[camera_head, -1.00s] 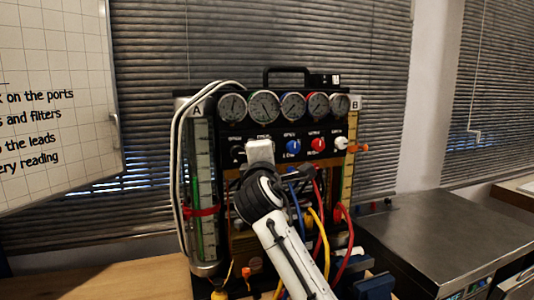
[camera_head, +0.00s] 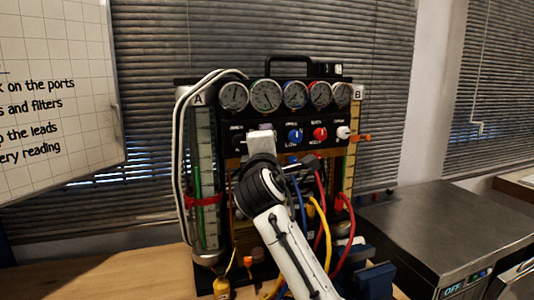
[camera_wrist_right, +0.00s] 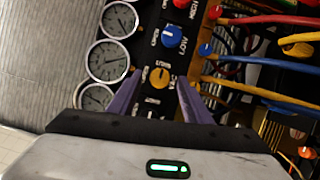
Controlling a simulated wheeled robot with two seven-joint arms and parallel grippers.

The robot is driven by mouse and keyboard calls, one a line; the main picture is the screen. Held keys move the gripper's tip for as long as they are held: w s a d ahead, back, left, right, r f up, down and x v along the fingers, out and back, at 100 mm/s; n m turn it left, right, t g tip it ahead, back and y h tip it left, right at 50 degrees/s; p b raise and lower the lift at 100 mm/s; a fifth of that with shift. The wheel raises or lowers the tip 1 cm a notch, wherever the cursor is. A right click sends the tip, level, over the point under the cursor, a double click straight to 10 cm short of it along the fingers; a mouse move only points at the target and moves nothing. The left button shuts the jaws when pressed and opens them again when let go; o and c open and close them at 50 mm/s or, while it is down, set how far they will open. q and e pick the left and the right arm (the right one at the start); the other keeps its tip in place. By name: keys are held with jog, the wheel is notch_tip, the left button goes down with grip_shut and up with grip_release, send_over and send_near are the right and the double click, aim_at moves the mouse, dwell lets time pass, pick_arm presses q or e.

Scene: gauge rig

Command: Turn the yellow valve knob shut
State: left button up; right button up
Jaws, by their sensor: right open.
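The yellow valve knob (camera_wrist_right: 158,77) shows in the right wrist view, on the black panel (camera_wrist_right: 150,105) below the blue knob in line. My right gripper (camera_wrist_right: 157,84) is open, with one purple finger on each side of the yellow knob. I cannot tell whether the fingers touch it. In the head view my right gripper (camera_head: 262,143) is in front of the panel, left of the blue knob (camera_head: 295,136), and hides the yellow knob. My left gripper is not in view.
A row of round gauges (camera_head: 265,95) runs above the knobs. A red knob (camera_head: 320,133) and a white knob (camera_head: 343,132) are to the right. Red, yellow and blue leads (camera_head: 321,215) hang close by my right arm. A metal-topped unit (camera_head: 440,225) stands at right.

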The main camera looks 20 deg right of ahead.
jog(key=b+v, duration=0.1)
jog(key=v, duration=0.7)
jog(key=shift+s+a, duration=0.15)
jog(key=shift+s, duration=0.1)
jog(key=s+d+f+m+g+y, duration=0.15)
jog(key=s+f, duration=0.25)
jog(key=f, duration=0.6)
jog(key=s+d+f+m+g+y, duration=0.1)
jog(key=s+f+m+g, duration=0.2)
jog(key=f, duration=0.7)
jog(key=s+d+f+m+g+y, duration=0.15)
jog(key=s+f, duration=0.25)
jog(key=f, duration=0.6)
jog(key=s+f+m+g+y, duration=0.1)
jog(key=s+f+m+g, duration=0.15)
jog(key=s+f, duration=0.45)
jog(key=s+d+f+m+g+y, duration=0.1)
jog(key=s+f+m+g, duration=0.2)
jog(key=s, duration=0.8)
jog(key=s+f+m+g+y, duration=0.1)
jog(key=s+f+m+g, duration=0.1)
jog(key=s+f, duration=0.55)
jog(key=w+a+f+t+y, duration=0.1)
jog(key=a+f+t, duration=0.3)
jog(key=f, duration=0.7)
jog(key=shift+w+a+t+y, duration=0.25)
jog(key=shift+a+t+y, duration=0.15)
jog(key=shift+a, duration=0.2)
